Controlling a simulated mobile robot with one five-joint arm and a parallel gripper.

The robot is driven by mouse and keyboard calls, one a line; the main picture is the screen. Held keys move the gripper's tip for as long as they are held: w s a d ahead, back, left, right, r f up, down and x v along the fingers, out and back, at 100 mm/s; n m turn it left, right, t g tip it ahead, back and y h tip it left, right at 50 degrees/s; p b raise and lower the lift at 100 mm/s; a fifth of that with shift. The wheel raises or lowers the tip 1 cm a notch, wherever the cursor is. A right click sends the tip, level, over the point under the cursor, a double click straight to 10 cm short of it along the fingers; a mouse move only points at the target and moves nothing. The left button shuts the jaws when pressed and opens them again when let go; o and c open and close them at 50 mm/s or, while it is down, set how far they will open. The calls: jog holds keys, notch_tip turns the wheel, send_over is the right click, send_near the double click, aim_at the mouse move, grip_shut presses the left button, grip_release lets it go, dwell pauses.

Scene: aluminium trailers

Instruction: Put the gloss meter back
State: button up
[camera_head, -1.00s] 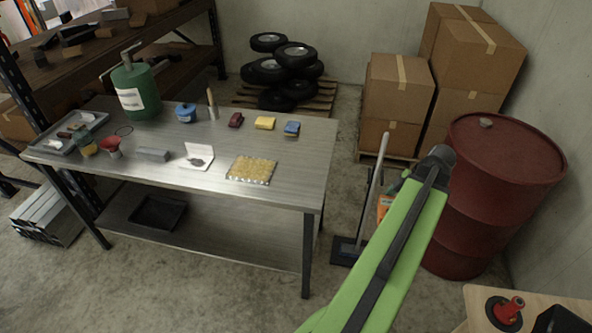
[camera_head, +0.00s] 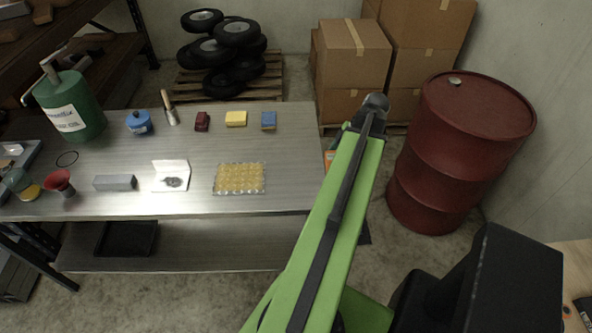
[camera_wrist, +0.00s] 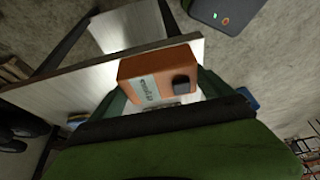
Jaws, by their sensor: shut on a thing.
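In the head view a small piece of the orange device (camera_head: 330,158) shows left of my green arm, by the right end of the metal workbench (camera_head: 290,185).
A red drum (camera_head: 460,150) and boxes (camera_head: 350,55) stand right. The bench's right end has bare room.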

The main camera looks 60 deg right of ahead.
aim_at(327, 161)
jog(key=a+r+p, duration=0.2)
jog(key=w+a+r+p, duration=0.1)
jog(key=a+r, duration=0.1)
jog(key=shift+a+p, duration=0.35)
jog(key=shift+w+d+f+b, duration=0.1)
jog(key=shift+f+b, duration=0.25)
jog(key=w+d+f+b, duration=0.1)
jog(key=w+f+b, duration=0.1)
jog(key=w, duration=0.1)
jog(key=w+d+f+b, duration=0.1)
jog(key=w+f+b, duration=0.1)
jog(key=w, duration=0.2)
jog(key=w+d+f+b, duration=0.1)
jog(key=w+f+b, duration=0.2)
jog(key=shift+w+d, duration=0.1)
jog(key=shift+w, duration=0.6)
notch_tip(327, 161, down, 4)
jog(key=b, duration=0.4)
jog(key=shift+f, duration=0.2)
jog(key=shift+s+r, duration=0.1)
jog(key=shift+r, duration=0.1)
jog(key=shift+f, duration=0.1)
